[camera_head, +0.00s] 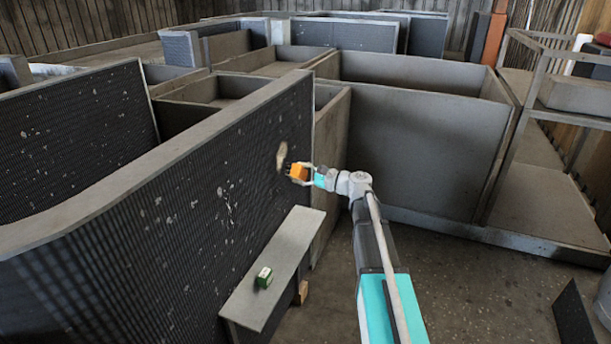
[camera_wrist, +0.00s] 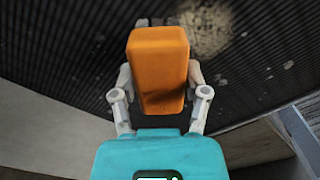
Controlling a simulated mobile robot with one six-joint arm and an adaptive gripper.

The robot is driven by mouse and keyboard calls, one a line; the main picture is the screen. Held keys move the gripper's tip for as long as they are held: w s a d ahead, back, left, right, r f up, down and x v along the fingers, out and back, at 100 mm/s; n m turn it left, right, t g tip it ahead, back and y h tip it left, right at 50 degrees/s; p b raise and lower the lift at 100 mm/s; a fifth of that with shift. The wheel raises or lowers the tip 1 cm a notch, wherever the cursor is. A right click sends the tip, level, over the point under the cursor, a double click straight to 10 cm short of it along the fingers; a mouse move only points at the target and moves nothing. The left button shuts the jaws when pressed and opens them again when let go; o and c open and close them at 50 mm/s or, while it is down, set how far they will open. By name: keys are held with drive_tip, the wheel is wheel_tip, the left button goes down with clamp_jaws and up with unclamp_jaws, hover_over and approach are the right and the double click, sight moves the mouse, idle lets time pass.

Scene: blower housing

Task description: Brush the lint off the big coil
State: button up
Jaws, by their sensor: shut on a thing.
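The big coil (camera_head: 190,200) is a tall, dark ribbed panel that curves around at the left. Pale lint specks are scattered over its face, with a larger beige patch (camera_head: 282,157) near its right end. That patch also shows in the wrist view (camera_wrist: 208,28). My gripper (camera_head: 301,173) is shut on an orange block-shaped brush (camera_wrist: 158,70), with dark bristles partly visible toward the coil. The brush is at the coil face, just right of and below the beige patch in the head view. I cannot tell whether the bristles touch the coil.
A narrow grey shelf (camera_head: 285,250) stands along the coil's foot, with a small green and white box (camera_head: 264,277) on it. Grey sheet-metal housing walls (camera_head: 415,145) stand behind my arm. A railed frame (camera_head: 540,110) is at the right.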

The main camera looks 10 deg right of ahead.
sight(288, 156)
drive_tip(key=shift+x, duration=1.2)
drive_tip(key=shift+x, duration=0.9)
idle(0.4)
drive_tip(key=shift+w+d, duration=0.1)
drive_tip(key=shift+w+d, duration=1.15)
drive_tip(key=shift+w, duration=0.3)
drive_tip(key=shift+w, duration=0.1)
drive_tip(key=shift+w+d, duration=0.5)
drive_tip(key=shift+w, duration=0.35)
drive_tip(key=shift+w+d, duration=0.55)
drive_tip(key=shift+w, duration=0.25)
